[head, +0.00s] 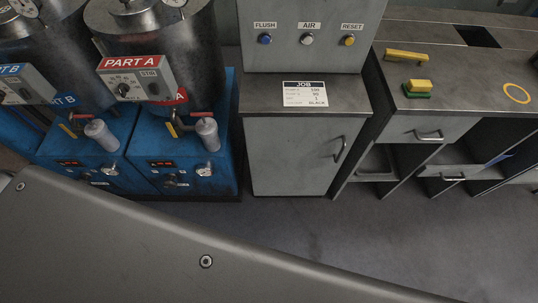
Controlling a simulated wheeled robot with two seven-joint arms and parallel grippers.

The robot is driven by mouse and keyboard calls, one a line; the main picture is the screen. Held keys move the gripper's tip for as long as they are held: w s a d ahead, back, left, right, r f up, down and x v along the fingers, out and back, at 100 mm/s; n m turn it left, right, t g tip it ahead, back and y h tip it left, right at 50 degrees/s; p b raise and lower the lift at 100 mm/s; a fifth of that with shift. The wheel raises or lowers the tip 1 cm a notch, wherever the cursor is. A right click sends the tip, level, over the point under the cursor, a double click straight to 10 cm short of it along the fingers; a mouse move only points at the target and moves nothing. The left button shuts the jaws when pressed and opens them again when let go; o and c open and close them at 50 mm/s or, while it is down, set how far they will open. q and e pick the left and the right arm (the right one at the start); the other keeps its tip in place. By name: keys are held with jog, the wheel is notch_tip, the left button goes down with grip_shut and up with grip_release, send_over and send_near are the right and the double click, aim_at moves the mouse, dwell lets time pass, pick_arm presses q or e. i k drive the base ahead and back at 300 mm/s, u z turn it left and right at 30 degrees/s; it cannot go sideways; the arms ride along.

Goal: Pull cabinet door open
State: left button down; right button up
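The grey cabinet door (285,158) is in the middle of the head view, below a worktop. It looks shut, flush with the cabinet front. Its dark bar handle (340,149) is upright near the door's upper right edge. Nothing touches the handle or the door. Neither my left nor my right gripper is in view.
Blue machines (150,150) with steel tanks stand left of the cabinet. A bench (450,65) with drawers and open bays stands right. A button panel (308,55) rises behind the worktop. Bare floor (350,235) lies before the door. A bolted grey surface fills the lower left.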

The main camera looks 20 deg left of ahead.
aim_at(287, 156)
jog(key=u, duration=0.1)
jog(key=k, duration=1.1)
jog(key=z, duration=0.75)
jog(key=i, duration=0.8)
jog(key=z, duration=0.65)
